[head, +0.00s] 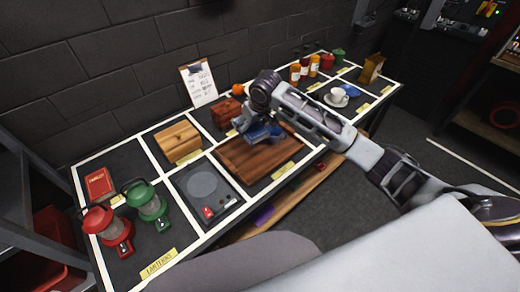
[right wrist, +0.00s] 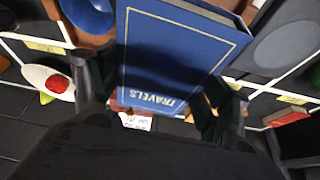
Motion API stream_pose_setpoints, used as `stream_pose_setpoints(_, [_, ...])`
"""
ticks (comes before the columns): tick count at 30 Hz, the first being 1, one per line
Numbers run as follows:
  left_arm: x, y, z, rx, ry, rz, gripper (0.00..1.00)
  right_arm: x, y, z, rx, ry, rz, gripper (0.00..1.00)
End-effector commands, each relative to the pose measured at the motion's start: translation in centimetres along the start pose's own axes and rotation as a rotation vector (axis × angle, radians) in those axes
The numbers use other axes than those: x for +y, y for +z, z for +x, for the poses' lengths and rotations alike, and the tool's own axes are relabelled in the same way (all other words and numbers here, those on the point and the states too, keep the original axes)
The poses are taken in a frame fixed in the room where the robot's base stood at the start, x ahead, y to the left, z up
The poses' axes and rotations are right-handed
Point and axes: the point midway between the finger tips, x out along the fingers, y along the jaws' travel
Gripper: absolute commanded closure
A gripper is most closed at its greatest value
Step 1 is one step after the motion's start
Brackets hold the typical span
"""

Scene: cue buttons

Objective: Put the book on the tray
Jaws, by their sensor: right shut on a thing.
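My right gripper (head: 250,124) is shut on a blue book (head: 264,133), over the back part of a brown wooden tray (head: 252,168). In the right wrist view the book (right wrist: 175,50) has a gold border and the title TRAVELS, and the fingers (right wrist: 155,90) grip it from both sides. I cannot tell whether the book touches the tray. The arm and gripper hide part of the book. A second, red book (head: 100,184) lies at the table's left end. My left gripper is not in view.
Left of the tray are a device with a grey disc (head: 201,184), a wooden box (head: 178,140), and red (head: 103,222) and green (head: 147,203) lanterns. A brown box (head: 226,112) stands behind. A cup (head: 338,96), a blue bowl (head: 351,90) and jars are to the right.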

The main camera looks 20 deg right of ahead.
Motion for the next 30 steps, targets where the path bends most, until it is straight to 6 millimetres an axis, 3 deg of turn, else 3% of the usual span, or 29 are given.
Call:
stream_pose_setpoints(3, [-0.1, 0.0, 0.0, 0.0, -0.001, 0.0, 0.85, -0.6, 1.3, 2.0, -0.002, -0.033, -0.08, 0.54])
stream_pose_setpoints(8, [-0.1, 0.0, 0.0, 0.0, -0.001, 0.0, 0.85, -1.5, 1.9, 3.3, 0.001, -0.083, -0.198, 0.54])
stream_pose_setpoints(18, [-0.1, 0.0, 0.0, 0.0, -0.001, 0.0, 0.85, -2.7, 1.5, 3.3, 0.001, -0.166, -0.399, 0.54])
stream_pose_setpoints(30, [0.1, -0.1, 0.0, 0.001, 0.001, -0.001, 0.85, -2.8, 1.5, 3.2, 0.001, -0.185, -0.446, 0.54])
